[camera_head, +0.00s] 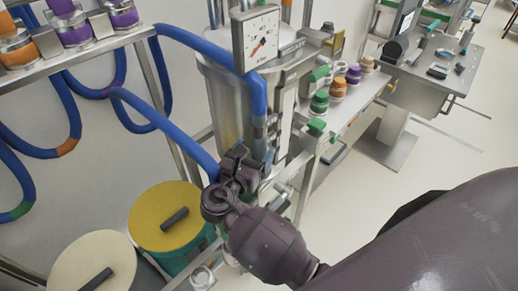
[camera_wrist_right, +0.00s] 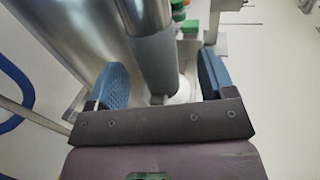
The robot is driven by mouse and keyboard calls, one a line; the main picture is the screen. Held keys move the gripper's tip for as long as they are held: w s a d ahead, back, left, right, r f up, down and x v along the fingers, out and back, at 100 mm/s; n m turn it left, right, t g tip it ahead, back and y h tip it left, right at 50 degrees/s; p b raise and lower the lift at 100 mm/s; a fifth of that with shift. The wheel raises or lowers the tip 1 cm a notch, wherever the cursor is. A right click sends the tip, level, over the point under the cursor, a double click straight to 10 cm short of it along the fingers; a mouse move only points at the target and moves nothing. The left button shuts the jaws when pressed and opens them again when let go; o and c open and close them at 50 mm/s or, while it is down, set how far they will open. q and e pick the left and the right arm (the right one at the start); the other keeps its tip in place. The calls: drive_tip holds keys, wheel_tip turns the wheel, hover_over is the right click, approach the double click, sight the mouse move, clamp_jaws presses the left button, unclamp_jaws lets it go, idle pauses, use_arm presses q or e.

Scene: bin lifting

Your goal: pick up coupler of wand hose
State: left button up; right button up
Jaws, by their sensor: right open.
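The wand hose is a blue hose (camera_head: 258,98) that comes down beside the steel tank in the head view. Its lower end meets a grey coupler (camera_head: 259,129). My right gripper (camera_head: 245,162) is just below this coupler, in front of the tank. In the right wrist view, my right gripper (camera_wrist_right: 163,82) is open, with its two blue finger pads spread. A grey cylinder (camera_wrist_right: 155,60), likely the coupler, stands between the pads with a visible gap on each side. My left gripper is not in view.
A dial gauge (camera_head: 256,40) stands above the steel tank (camera_head: 226,105). A yellow-lidded bin (camera_head: 150,215) and a cream-lidded bin (camera_head: 75,265) are at lower left. Another blue hose (camera_head: 160,120) runs to behind my gripper. A shelf with jars (camera_head: 338,88) is to the right.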

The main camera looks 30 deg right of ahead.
sight(259, 122)
drive_tip(key=x, duration=0.4)
drive_tip(key=shift+w+f+p, duration=0.1)
drive_tip(key=shift+w+p, duration=0.15)
drive_tip(key=shift+p, duration=0.1)
drive_tip(key=c, duration=1.2)
drive_tip(key=shift+o, duration=0.2)
wheel_tip(259, 122, up, 10)
drive_tip(key=shift+r, duration=0.1)
drive_tip(key=shift+a, duration=0.1)
